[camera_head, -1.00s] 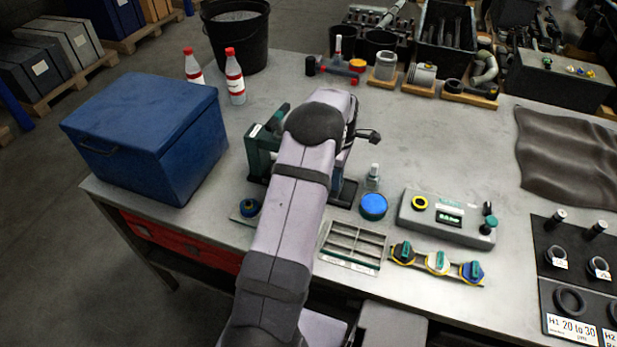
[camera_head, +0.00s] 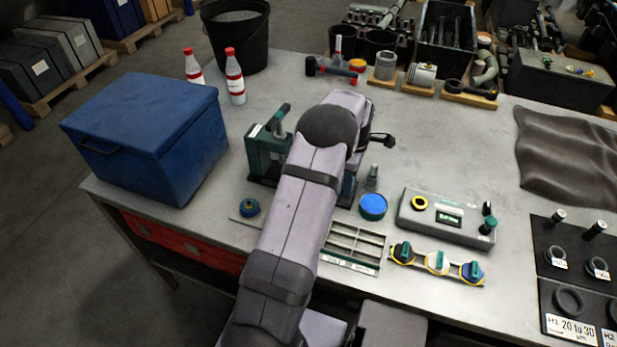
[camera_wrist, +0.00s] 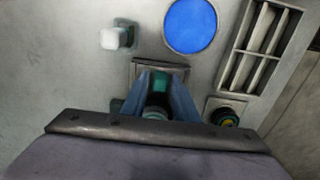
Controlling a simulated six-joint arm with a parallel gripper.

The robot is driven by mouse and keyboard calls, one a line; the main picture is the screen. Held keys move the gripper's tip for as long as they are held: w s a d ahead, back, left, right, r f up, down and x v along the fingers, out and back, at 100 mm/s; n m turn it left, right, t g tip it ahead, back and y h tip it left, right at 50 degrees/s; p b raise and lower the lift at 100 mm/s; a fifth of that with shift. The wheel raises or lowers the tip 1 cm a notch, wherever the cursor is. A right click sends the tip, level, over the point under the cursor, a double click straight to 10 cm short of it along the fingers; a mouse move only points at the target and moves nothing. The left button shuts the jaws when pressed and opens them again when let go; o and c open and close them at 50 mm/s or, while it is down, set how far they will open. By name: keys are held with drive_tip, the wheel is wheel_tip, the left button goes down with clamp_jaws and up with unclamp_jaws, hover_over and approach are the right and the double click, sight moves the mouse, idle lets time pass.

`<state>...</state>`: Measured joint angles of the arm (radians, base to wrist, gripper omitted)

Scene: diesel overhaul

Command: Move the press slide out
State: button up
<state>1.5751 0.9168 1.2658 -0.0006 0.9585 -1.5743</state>
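The green press (camera_head: 268,152) stands on the bench left of my arm in the head view, partly hidden by it. A dark plate (camera_head: 346,192) shows right of my arm; it appears as a square metal frame (camera_wrist: 145,68) in the wrist view. I cannot make out the press slide for certain. My gripper (camera_wrist: 160,80) shows two blue fingers pointing down over this frame, with a small gap. A teal piece (camera_wrist: 160,84) shows between the fingertips, and a grey round part shows nearer the palm. I cannot tell whether the fingers touch the teal piece.
A blue-topped tin (camera_head: 373,206), a small bottle (camera_head: 373,174) and a slotted tray (camera_head: 352,246) stand close to my arm. A blue chest (camera_head: 150,135) stands at left.

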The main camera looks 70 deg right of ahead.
idle(0.3)
drive_tip(key=shift+r+p, duration=1.95)
drive_tip(key=shift+r, duration=0.8)
drive_tip(key=shift+r, duration=0.1)
drive_tip(key=shift+r+p, duration=1.5)
drive_tip(key=shift+r, duration=0.45)
